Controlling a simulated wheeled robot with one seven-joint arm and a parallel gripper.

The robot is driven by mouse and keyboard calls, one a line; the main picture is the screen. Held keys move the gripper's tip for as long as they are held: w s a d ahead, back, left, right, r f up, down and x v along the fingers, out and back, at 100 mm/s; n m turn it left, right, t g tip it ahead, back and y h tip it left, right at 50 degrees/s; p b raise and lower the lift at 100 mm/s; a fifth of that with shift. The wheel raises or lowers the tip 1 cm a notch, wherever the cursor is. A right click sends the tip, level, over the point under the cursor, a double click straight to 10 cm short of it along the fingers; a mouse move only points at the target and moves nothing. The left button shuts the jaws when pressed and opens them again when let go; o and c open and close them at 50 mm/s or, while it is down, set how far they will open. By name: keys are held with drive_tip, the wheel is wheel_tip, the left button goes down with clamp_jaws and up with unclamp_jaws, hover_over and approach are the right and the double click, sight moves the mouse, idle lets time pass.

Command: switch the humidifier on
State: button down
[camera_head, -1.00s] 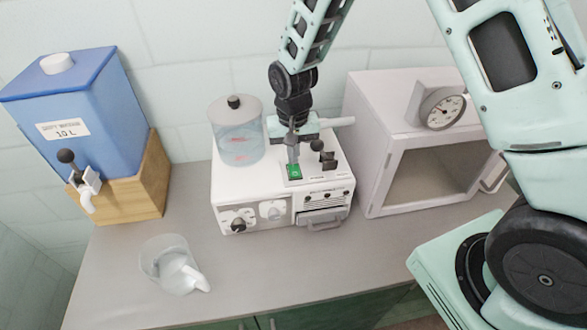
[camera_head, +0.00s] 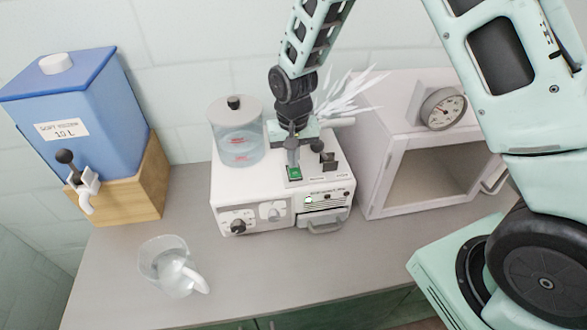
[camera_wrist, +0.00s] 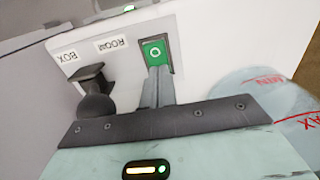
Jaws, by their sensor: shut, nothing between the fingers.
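The humidifier (camera_head: 228,198) is a white box on the counter with a clear water tank (camera_head: 237,140) on its top left. A green rocker switch (camera_head: 294,173) marked with a circle sits on its top; it also shows in the wrist view (camera_wrist: 155,54). My gripper (camera_wrist: 158,75) is shut and empty, its fingertips at the lower edge of the green switch, appearing to touch it. A black lever (camera_wrist: 92,85) stands beside the switch near the labels ROOM and BOX. White mist (camera_head: 348,95) sprays up behind the humidifier. A small indicator on its front glows green.
A white open-fronted box (camera_head: 377,165) with a dial gauge (camera_head: 442,109) stands to the right. A blue water tank (camera_head: 85,110) on a wooden stand (camera_head: 150,190) is at left. A clear jug (camera_head: 165,262) stands on the front counter, where there is free room.

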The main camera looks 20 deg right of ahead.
wheel_tip(320, 180, up, 7)
drive_tip(key=p, duration=0.4)
drive_tip(key=shift+p, duration=0.3)
drive_tip(key=shift+a+f, duration=0.1)
drive_tip(key=s+a+r+n+y+b, duration=0.1)
drive_tip(key=s+a+r+n+b, duration=0.2)
drive_tip(key=s, duration=0.4)
drive_tip(key=s+a+n+b, duration=0.2)
drive_tip(key=s+a+b, duration=0.25)
drive_tip(key=s, duration=0.25)
drive_tip(key=s+d+f+n+b, duration=0.1)
drive_tip(key=s+n+b, duration=0.4)
drive_tip(key=s, duration=0.8)
drive_tip(key=shift+d, duration=0.2)
